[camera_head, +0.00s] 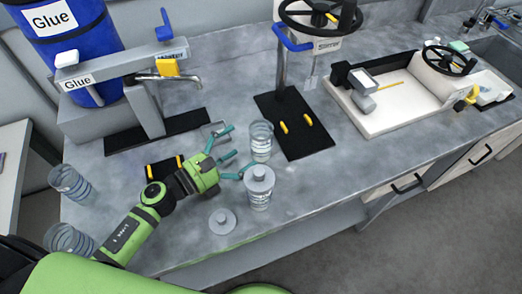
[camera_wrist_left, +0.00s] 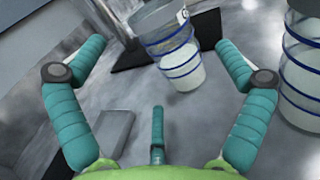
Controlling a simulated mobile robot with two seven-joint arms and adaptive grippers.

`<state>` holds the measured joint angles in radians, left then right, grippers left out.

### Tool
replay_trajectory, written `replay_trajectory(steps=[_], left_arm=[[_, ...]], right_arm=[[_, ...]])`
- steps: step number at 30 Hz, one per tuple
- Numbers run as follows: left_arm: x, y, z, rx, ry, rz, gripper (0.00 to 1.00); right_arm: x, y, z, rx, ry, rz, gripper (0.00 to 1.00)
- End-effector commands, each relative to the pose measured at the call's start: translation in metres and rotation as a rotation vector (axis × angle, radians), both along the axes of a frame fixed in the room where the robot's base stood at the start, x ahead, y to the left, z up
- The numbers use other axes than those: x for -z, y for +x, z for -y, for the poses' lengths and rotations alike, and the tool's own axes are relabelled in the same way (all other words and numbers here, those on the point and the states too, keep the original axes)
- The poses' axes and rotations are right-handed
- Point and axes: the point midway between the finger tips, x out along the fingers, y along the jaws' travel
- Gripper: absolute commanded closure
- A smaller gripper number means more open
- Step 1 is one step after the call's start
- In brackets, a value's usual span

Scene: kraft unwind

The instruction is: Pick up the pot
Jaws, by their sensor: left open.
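A clear pot (camera_head: 261,141) with blue bands and no lid stands on the grey worktop, just beyond my left gripper (camera_head: 237,152). In the left wrist view this pot (camera_wrist_left: 172,50) is ahead of the open fingers, with pale contents low in it. A second banded pot (camera_head: 259,193) with a lid on stands nearer the worktop's front edge; it shows at the right of the left wrist view (camera_wrist_left: 302,65). My left gripper's teal fingers (camera_wrist_left: 160,50) are spread and empty. A loose round lid (camera_head: 222,221) lies near the front edge. My right gripper is out of view.
Two more clear pots stand at the left (camera_head: 70,183) and front left (camera_head: 68,241). A blue glue drum (camera_head: 80,65) with a tap is at the back left. A white tray machine (camera_head: 390,120) is at right.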

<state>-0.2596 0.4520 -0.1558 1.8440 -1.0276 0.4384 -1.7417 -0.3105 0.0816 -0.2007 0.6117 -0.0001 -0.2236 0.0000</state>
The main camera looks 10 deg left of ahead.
Motion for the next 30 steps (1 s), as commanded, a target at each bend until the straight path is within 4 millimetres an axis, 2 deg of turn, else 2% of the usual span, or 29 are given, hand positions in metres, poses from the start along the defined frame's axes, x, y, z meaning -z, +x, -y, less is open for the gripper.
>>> replay_trajectory(steps=[2, 11, 15, 23, 24, 26, 27, 28, 30], left_arm=[[-0.005, 0.007, 0.006, 0.0, -0.002, 0.001, 0.0], [-0.003, 0.035, 0.031, 0.0, -0.003, 0.0, 0.0], [-0.001, 0.047, 0.041, 0.001, -0.001, 0.0, 0.0], [0.002, 0.049, 0.043, 0.002, 0.001, 0.001, 0.0], [0.002, 0.049, 0.043, 0.001, 0.001, 0.001, 0.08], [0.002, 0.049, 0.043, 0.001, 0.001, 0.001, 0.32], [0.002, 0.049, 0.043, 0.001, 0.001, 0.001, 0.48], [0.002, 0.049, 0.043, 0.001, 0.001, 0.001, 0.6], [0.002, 0.049, 0.043, 0.001, 0.001, 0.001, 0.61]], right_arm=[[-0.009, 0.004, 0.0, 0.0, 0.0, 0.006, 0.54], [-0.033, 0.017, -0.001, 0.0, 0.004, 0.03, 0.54], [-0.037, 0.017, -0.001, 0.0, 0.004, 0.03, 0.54], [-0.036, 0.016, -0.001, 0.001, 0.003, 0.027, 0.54], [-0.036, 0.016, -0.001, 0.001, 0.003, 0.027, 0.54], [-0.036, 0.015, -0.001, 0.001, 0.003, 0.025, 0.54], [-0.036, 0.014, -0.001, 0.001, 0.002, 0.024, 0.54], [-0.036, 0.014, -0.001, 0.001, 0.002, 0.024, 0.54], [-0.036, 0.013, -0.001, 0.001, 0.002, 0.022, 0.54]])
